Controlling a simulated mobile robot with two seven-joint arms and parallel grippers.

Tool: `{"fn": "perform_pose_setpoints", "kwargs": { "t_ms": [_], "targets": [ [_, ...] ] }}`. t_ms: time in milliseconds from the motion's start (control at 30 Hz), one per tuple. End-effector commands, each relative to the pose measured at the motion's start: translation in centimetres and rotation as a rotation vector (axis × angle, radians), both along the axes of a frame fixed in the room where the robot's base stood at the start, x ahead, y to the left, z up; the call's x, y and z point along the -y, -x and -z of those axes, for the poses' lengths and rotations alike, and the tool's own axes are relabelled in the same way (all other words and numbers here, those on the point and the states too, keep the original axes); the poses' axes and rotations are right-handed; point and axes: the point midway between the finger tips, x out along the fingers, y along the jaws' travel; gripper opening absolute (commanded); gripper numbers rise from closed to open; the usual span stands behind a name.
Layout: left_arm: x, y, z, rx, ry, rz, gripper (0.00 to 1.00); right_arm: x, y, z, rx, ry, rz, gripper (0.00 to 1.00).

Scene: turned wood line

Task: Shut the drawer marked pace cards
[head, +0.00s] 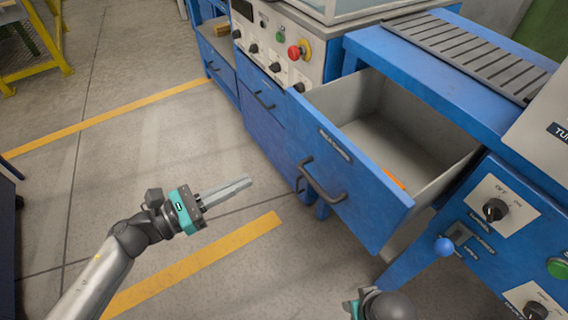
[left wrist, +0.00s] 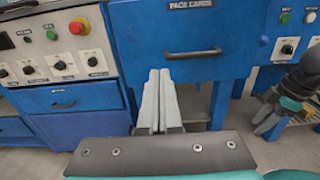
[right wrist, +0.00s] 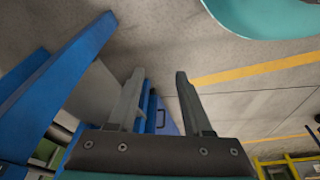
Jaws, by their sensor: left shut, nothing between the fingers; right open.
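The drawer marked pace cards (head: 350,170) is blue with a grey inside and stands pulled well out of the blue bench. An orange item (head: 394,179) lies in it. Its dark bar handle (head: 322,181) is on the front; the label and handle (left wrist: 192,54) also show in the left wrist view. My left gripper (head: 248,182) is shut and empty, in front of the drawer and apart from the handle. My right gripper (right wrist: 158,80) is open and empty in the right wrist view; in the head view only part of my right arm shows at the bottom edge.
A control panel with a red knob (head: 299,51) stands left of the drawer. Right of it are a switch panel (head: 494,205) and a blue ball knob (head: 444,246). A slatted top (head: 470,50) lies above. The floor in front is clear, with yellow lines (head: 200,262).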

Motion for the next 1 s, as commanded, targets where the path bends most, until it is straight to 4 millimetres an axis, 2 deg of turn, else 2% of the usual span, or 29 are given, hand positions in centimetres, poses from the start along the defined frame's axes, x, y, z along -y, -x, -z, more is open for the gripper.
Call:
{"fn": "perform_pose_setpoints", "kwargs": {
  "t_ms": [167, 500, 700, 1000],
  "targets": [
    [1.5, -1.1, -0.1, 0.005, 0.0, 0.003, 0.0, 0.0, -0.2, -0.3, 0.005, 0.0, 0.0, 0.5],
    [7.1, -5.2, -0.1, 0.003, 0.004, 0.0, 0.0, -0.1, -0.7, -1.5, 0.024, -0.004, 0.001, 0.5],
    [9.8, -7.1, -0.1, 0.002, 0.002, 0.001, 0.0, -0.2, -1.1, -2.2, 0.037, -0.006, 0.001, 0.5],
    [11.3, -8.2, -0.1, -0.001, 0.002, 0.0, 0.0, -0.3, -1.6, -3.1, 0.052, -0.008, 0.001, 0.5]
  ]
}}
